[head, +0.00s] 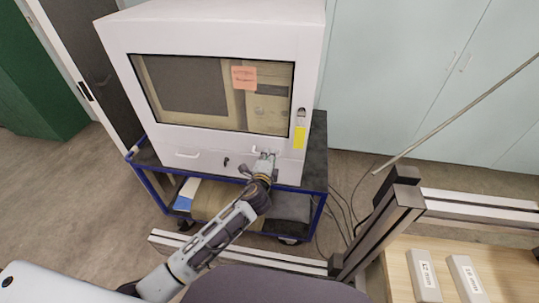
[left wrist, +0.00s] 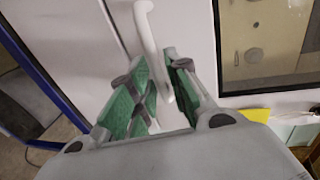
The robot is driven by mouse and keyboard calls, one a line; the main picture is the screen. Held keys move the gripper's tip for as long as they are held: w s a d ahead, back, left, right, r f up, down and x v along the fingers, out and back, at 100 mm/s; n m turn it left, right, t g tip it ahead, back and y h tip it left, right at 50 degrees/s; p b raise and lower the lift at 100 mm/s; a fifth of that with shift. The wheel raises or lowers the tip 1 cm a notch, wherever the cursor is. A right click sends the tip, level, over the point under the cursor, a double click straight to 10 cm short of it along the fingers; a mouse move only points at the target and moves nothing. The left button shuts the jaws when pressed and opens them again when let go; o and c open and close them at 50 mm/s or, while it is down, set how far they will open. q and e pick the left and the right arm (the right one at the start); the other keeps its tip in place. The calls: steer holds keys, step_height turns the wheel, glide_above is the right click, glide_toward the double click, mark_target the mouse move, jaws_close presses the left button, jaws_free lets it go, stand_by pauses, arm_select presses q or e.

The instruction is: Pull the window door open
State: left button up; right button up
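The window door (head: 215,92) is the front of a white box-shaped cabinet, with a dark-framed pane, and it looks closed. My left gripper (head: 266,157) is at the lower right of that front, below the pane. In the left wrist view, the white bar handle (left wrist: 156,50) runs between the green-padded fingers of the left gripper (left wrist: 160,62). The fingers are apart, with a gap beside the bar; contact is unclear. A second white handle (head: 187,154) is at the lower left of the front, untouched. My right gripper is not in view.
The cabinet stands on a blue-framed cart (head: 150,178). An orange note (head: 244,77) is on the pane and a yellow label (head: 300,138) at the right edge. A metal frame (head: 385,228) and wooden table (head: 505,265) are at lower right. Floor at left is clear.

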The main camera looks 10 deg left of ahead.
arm_select(q)
steer(key=shift+w+f, duration=0.1)
steer(key=shift+w, duration=0.45)
steer(key=shift+c, duration=0.3)
jaws_close()
